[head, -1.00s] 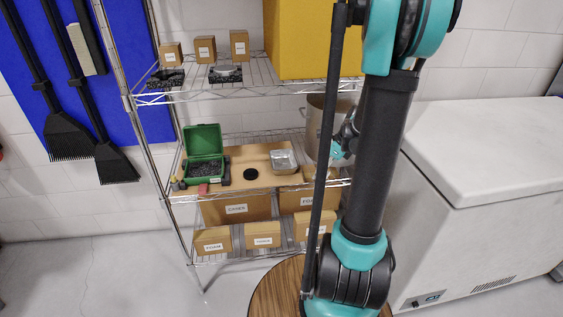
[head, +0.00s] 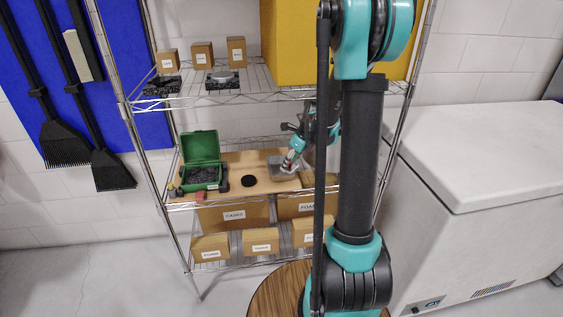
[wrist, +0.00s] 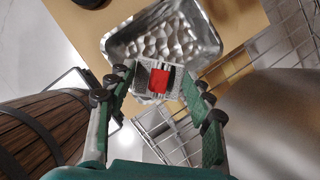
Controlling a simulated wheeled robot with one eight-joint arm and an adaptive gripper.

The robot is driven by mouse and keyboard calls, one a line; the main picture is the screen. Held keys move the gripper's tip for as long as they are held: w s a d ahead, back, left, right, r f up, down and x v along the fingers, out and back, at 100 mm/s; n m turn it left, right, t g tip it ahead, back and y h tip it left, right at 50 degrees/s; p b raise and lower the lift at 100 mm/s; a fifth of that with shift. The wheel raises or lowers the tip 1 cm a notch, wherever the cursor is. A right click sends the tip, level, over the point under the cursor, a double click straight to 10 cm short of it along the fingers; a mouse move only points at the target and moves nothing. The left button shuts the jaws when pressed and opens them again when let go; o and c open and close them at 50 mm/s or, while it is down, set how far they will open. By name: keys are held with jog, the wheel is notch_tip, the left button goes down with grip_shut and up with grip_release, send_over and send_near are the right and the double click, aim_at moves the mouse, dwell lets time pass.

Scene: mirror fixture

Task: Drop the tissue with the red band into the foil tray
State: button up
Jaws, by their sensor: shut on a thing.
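In the head view my gripper (head: 290,162) is at the foil tray, and the tissue is too small there to make out clearly. The foil tray (wrist: 204,38) is a silver, dimpled, open tray. In the wrist view the tissue overlaps its near edge; the height between them is hard to tell. The tray also shows in the head view (head: 277,168), partly hidden by my gripper.
The tray stands on a brown board (head: 240,162) on the wire shelf. A green open box (head: 200,148) with dark contents and a black disc (head: 249,181) lie to its left. Wire shelf bars show beside the tray. A white chest freezer (head: 480,150) stands at right.

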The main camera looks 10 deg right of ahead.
aim_at(278, 170)
jog(key=w+a, duration=0.1)
jog(key=w+a+f, duration=0.1)
jog(key=w+a, duration=0.1)
jog(key=shift+f, duration=0.3)
jog(key=shift+f, duration=0.6)
jog(key=o, duration=1)
